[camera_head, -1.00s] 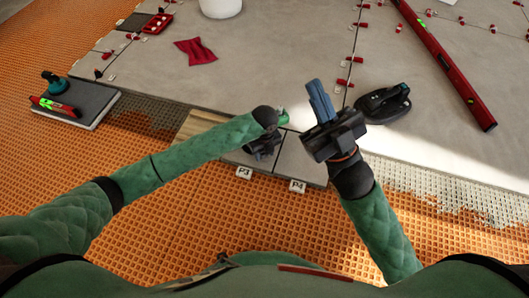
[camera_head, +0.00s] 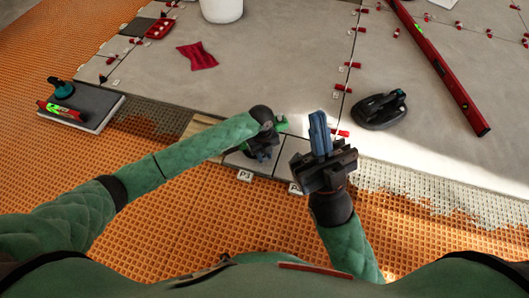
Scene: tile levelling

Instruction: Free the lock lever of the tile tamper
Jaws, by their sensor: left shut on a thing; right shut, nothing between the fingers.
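The tile tamper appears to be the black oval tool with a raised handle (camera_head: 382,108), lying on the grey tiles right of centre. Its lock lever is too small to make out. My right gripper (camera_head: 319,118) has its blue fingers pressed together with nothing between them, left of the black tool and apart from it. My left gripper (camera_head: 262,156) is low over the small grey tiles at the near edge.
White tags, one marked P3 (camera_head: 245,175), sit along the near tile edge. A red level (camera_head: 440,67) lies at the right. A red cloth (camera_head: 197,56) and a white bucket (camera_head: 221,10) are farther back. A tile stack (camera_head: 95,105) with tools stands left.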

